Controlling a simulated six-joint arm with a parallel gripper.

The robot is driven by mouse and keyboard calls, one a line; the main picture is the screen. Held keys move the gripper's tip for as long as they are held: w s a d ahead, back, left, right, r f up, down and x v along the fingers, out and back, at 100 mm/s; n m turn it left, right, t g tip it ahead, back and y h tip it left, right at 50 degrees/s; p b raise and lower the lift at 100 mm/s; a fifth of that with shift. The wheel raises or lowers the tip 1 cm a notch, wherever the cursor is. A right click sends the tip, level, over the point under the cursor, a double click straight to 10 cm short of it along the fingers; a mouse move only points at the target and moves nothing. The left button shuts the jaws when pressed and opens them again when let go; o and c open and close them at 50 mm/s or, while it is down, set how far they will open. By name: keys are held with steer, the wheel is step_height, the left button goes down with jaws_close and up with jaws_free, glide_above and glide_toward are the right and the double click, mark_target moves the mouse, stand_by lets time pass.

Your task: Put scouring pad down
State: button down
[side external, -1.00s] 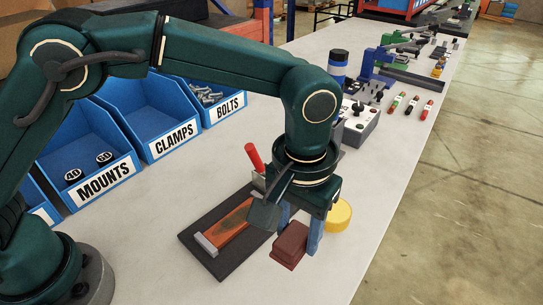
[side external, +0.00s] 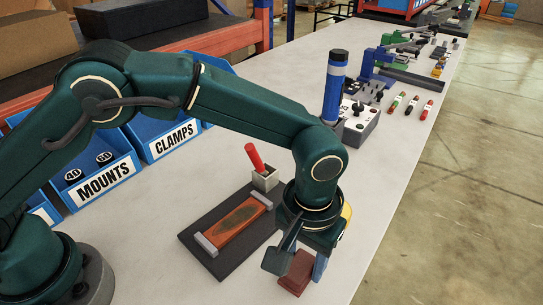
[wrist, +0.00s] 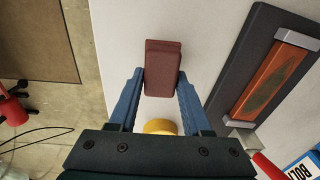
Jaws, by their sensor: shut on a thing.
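The scouring pad is a reddish-brown block (side external: 295,272) low over the white table near its front edge. In the wrist view the pad (wrist: 162,62) sits between the two blue fingers of my gripper (wrist: 160,76). My gripper (side external: 304,268) is shut on it and points down. In the side view the wrist hides part of the pad and fingers, and I cannot tell whether the pad touches the table.
An orange plate with a dark greenish patch (side external: 238,222) lies in a dark fixture (side external: 212,259) left of the pad. A red-handled tool (side external: 254,157) stands in a grey holder. A yellow round object (wrist: 160,127) is close to my gripper. A blue cylinder (side external: 333,90) stands farther back.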

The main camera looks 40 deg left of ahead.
steer(key=shift+f, duration=0.35)
steer(key=shift+c, duration=1.7)
jaws_free()
steer(key=shift+r, duration=0.1)
